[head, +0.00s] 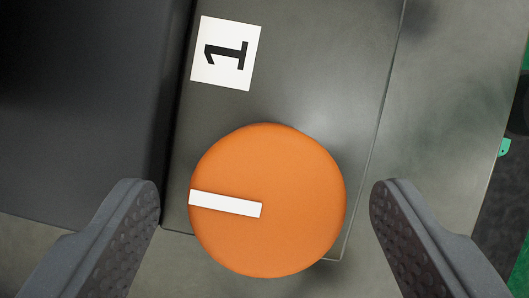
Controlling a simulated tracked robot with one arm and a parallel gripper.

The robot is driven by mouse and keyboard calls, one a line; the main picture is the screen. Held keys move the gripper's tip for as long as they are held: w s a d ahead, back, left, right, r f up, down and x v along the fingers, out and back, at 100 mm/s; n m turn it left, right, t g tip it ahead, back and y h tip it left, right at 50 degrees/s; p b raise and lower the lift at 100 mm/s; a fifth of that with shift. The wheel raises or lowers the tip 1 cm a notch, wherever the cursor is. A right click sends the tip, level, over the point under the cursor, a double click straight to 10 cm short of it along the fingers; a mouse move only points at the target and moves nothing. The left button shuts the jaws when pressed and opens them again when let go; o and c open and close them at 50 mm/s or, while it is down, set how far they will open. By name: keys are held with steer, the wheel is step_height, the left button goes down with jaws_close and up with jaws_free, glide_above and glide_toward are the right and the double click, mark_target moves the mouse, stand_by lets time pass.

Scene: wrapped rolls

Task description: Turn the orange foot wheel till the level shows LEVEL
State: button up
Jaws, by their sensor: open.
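The orange foot wheel (275,235) is a round disc in the lower middle of the head view. A white bar (225,204) on its face runs from near the centre to the left edge. My gripper (265,205) is open, with one dark grey finger to the left of the wheel and one to the right. Gaps show between both fingers and the wheel in the picture. How high the fingers are over it I cannot tell. No level display is in view.
A white label with a black 1 (226,53) lies on the grey metal plate (310,70) above the wheel. A dark block (80,100) fills the upper left. Green and dark parts show at the far right edge.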

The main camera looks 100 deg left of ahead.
steer(key=shift+d+f, duration=0.2)
steer(key=shift+f, duration=0.25)
steer(key=c, duration=1)
steer(key=shift+o, duration=0.2)
steer(key=shift+a+r, duration=0.1)
steer(key=shift+a, duration=0.25)
steer(key=shift+d, duration=0.3)
steer(key=shift+d+n, duration=0.2)
steer(key=shift+n, duration=0.1)
